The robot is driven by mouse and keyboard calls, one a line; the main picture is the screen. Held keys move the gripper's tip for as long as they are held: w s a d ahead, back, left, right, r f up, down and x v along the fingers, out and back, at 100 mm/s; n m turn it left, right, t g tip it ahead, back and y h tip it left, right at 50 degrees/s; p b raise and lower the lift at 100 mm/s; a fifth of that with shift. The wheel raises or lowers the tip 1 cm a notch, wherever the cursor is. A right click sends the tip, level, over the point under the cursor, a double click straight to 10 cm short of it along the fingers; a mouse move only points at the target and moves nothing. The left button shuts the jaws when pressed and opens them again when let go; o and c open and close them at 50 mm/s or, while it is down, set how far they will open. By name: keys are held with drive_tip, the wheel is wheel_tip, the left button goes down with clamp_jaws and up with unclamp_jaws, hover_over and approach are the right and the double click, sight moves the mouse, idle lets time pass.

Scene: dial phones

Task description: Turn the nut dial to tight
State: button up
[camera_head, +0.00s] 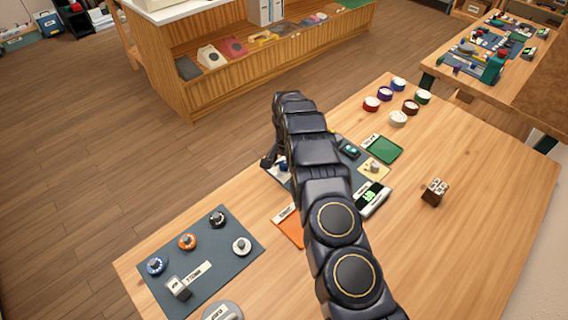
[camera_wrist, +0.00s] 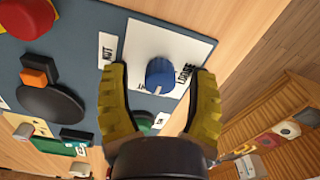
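The nut dial (camera_wrist: 160,74) is a blue knob on a white plate (camera_wrist: 150,38) in the wrist view. A label reading NUT (camera_wrist: 107,48) is beside the plate, and LOOSE (camera_wrist: 184,78) is printed right of the knob. A short white mark on the knob's lower edge points down in the picture, and another print left of it is too small to read. My gripper (camera_wrist: 162,70) is open, with one yellow finger on each side of the knob. Gaps show between fingers and knob. In the head view my arm hides most of the gripper; the blue knob (camera_head: 284,166) shows beside it.
The dial is on a dark blue board (camera_wrist: 60,55) with a red knob (camera_wrist: 27,17), an orange block (camera_wrist: 38,70) and a black round knob (camera_wrist: 52,103). In the head view another dial board (camera_head: 205,245) lies front left, and several coloured round pieces (camera_head: 398,118) stand at the back.

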sight(284, 163)
wheel_tip(284, 163, up, 12)
idle(0.6)
drive_tip(key=s+d+r+n, duration=0.2)
drive_tip(key=s+d+r, duration=0.1)
drive_tip(key=s+r, duration=0.5)
drive_tip(key=s+d+r+n, duration=0.2)
drive_tip(key=s+d+r, duration=0.1)
drive_tip(key=s+r, duration=0.55)
drive_tip(key=s+d+n+g, duration=0.1)
drive_tip(key=s+d, duration=0.1)
drive_tip(key=s, duration=1.1)
drive_tip(key=s+d+r+n, duration=0.1)
drive_tip(key=s+d, duration=0.2)
drive_tip(key=s, duration=1)
drive_tip(key=shift+s+d+n+g, duration=0.25)
drive_tip(key=shift+s+n+g, duration=0.05)
drive_tip(key=shift+s+g, duration=0.1)
